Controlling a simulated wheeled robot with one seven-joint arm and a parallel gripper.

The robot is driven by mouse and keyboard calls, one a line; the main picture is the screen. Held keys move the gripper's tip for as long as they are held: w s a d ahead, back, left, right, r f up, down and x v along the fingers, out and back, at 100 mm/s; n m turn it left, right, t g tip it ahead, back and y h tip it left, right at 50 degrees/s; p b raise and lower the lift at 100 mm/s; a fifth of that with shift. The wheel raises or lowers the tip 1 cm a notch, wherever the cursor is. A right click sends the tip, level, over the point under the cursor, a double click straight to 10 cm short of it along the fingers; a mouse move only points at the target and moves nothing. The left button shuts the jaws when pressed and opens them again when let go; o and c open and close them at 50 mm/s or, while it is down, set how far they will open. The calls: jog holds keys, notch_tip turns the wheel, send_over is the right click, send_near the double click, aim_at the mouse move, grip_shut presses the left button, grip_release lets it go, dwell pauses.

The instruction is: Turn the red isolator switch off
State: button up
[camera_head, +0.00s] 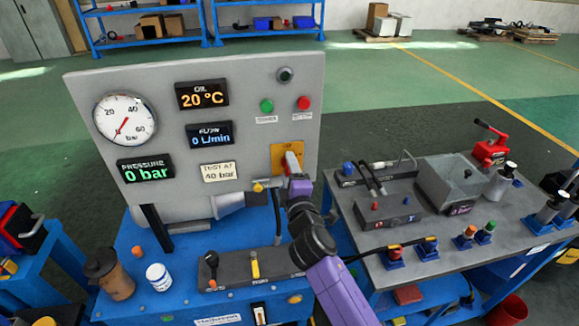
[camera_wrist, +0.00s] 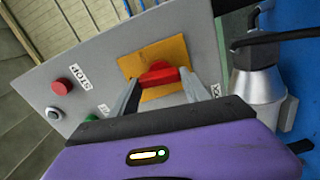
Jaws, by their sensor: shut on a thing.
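The red isolator switch (camera_wrist: 158,73) is a red handle on a yellow square plate (camera_wrist: 172,52), mounted on the grey control panel. In the head view the yellow plate (camera_head: 279,152) is at the panel's lower right, and the red handle (camera_head: 292,160) shows partly behind my gripper. My gripper (camera_head: 291,172) is at the switch. In the wrist view its two fingers stand on either side of the red handle (camera_wrist: 160,80), shut on it. The handle lies about crosswise between the fingers in that view. Its exact contact with the fingertips is partly hidden.
The panel (camera_head: 240,110) carries a dial gauge (camera_head: 125,119), displays reading 20 °C, 0 L/min and 0 bar, a green button (camera_head: 266,106) and a red button (camera_head: 303,103). Levers stand on the blue bench (camera_head: 190,262) below. A grey-topped bench (camera_head: 440,205) with tools is at right.

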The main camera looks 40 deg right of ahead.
jog(key=shift+n, duration=0.7)
jog(key=shift+p, duration=0.3)
jog(key=o, duration=1.4)
jog(key=shift+a, duration=0.1)
jog(key=b+v, duration=0.2)
jog(key=v, duration=0.5)
jog(key=shift+s+a, duration=0.2)
jog(key=shift+s, duration=0.1)
